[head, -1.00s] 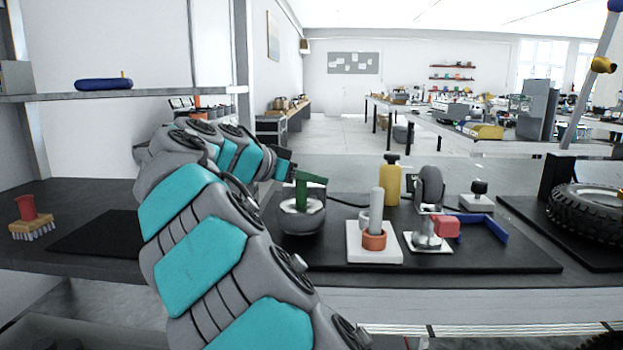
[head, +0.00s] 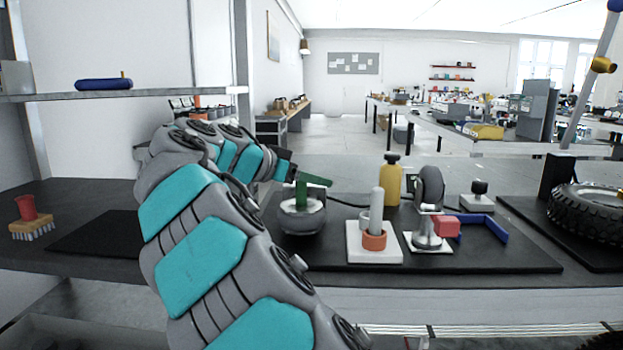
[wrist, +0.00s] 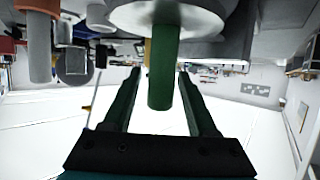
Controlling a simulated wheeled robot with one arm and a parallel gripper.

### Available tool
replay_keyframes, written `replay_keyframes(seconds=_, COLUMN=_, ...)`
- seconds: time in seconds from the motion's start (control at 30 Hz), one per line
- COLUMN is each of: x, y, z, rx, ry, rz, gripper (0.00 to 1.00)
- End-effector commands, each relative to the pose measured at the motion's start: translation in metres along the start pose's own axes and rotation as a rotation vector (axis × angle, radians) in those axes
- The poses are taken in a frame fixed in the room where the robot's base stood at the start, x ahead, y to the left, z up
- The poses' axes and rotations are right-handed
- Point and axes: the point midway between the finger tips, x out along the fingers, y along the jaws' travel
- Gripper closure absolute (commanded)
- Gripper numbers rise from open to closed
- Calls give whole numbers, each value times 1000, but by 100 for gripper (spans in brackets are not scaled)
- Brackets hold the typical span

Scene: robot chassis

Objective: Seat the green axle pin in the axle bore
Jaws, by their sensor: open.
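The green axle pin (head: 301,191) stands upright at the white top (head: 288,205) of a round grey housing (head: 302,222) on the black mat. The wrist view shows the green pin (wrist: 162,65) meeting the pale round disc (wrist: 195,20); the bore itself is hidden, and I cannot tell how deep the pin sits. My gripper (wrist: 160,73) is open, with one dark green finger on each side of the pin and gaps showing along both sides. In the head view, one finger of my gripper (head: 315,181) shows at the pin's upper end.
A white block with a grey post and orange ring (head: 374,240) stands to the right. The mat's front right is clear.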

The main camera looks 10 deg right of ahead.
Motion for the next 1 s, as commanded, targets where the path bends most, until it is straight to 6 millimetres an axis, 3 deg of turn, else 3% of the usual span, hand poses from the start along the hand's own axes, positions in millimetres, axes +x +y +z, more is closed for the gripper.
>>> replay_keyframes(seconds=0.57, x=-95, y=-1, z=-1, rx=1, ry=0, rz=-5, gripper=42)
replay_keyframes(seconds=0.8, x=-115, y=0, z=-2, rx=1, ry=1, rz=-2, gripper=42)
replay_keyframes(seconds=1.0, x=-120, y=0, z=-1, rx=0, ry=-1, rz=1, gripper=42)
